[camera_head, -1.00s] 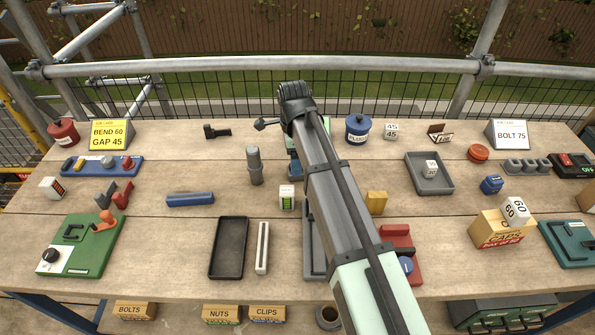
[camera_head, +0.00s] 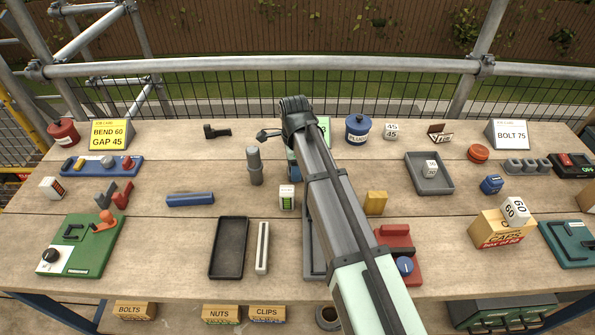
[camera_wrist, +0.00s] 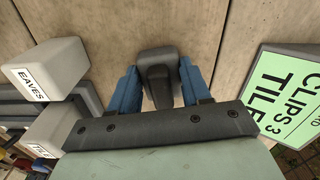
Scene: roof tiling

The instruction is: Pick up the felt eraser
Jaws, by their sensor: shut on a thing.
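My gripper (camera_wrist: 160,84) has two blue fingers, seen in the wrist view on either side of a dark grey block with a rounded, raised top. I take this block to be the felt eraser (camera_wrist: 158,66). The fingers are shut on it over the wooden bench top; whether it touches the bench I cannot tell. In the head view my arm hides the eraser and most of my gripper; only a bit of blue (camera_head: 291,168) shows beside the arm.
In the wrist view a pale EAVES block (camera_wrist: 45,68) is close on the left and a green CLIPS TILE card (camera_wrist: 285,88) on the right. In the head view a grey post (camera_head: 254,167), a white block with a green mark (camera_head: 287,198) and a blue pot (camera_head: 358,130) stand nearby.

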